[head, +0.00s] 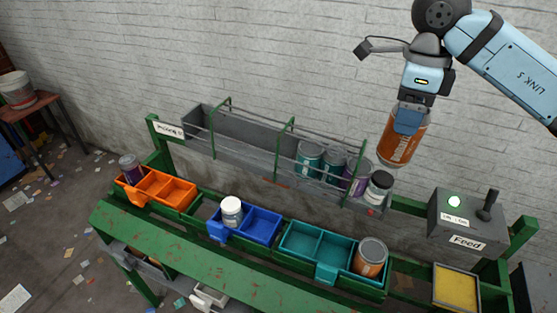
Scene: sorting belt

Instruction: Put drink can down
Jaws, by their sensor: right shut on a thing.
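My right gripper (409,118) is shut on an orange drink can (399,149), held slightly tilted in the air above the right end of the grey belt trough. The gripper hides the can's upper part. Below stand an orange bin (176,193) with a purple can (130,168) at its left end, a blue bin (262,223) with a white-lidded jar (232,211) in its left part, and a teal bin (299,241) with another orange can (370,258) in its right compartment. My left gripper is not in view.
A Feed box (459,222) with a lever (488,205) and a yellow pad (455,287) are at right.

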